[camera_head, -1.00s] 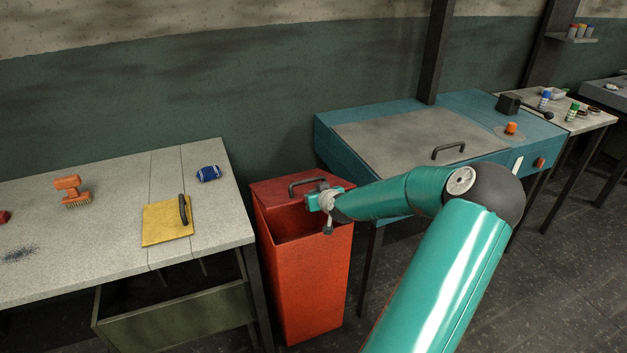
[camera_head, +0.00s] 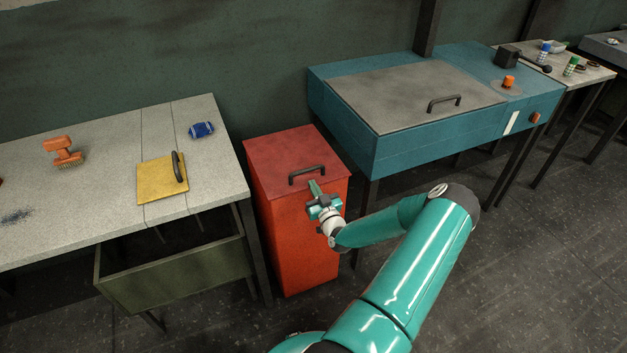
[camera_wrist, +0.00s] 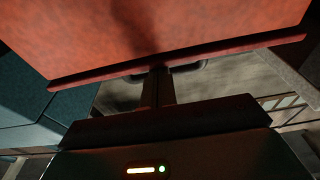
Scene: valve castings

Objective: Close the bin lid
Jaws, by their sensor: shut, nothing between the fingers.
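The red bin (camera_head: 293,245) stands between the grey workbench and the teal cabinet. Its red lid (camera_head: 290,153) lies flat over the top, with no opening showing. A dark lid handle (camera_head: 307,174) sits near the front edge. My gripper (camera_head: 314,186) is shut and empty, at the front right of the bin just below the lid's edge. In the wrist view the red bin face (camera_wrist: 160,30) fills the top, and my shut fingers (camera_wrist: 158,85) reach toward the lid's rim. I cannot tell whether the fingers touch the bin.
The grey workbench (camera_head: 95,215) on the left holds a yellow board with a handle (camera_head: 160,184), an orange brush (camera_head: 64,150) and a blue item (camera_head: 201,130). The teal cabinet (camera_head: 420,145) stands close on the right. Floor (camera_head: 520,270) is clear at the right.

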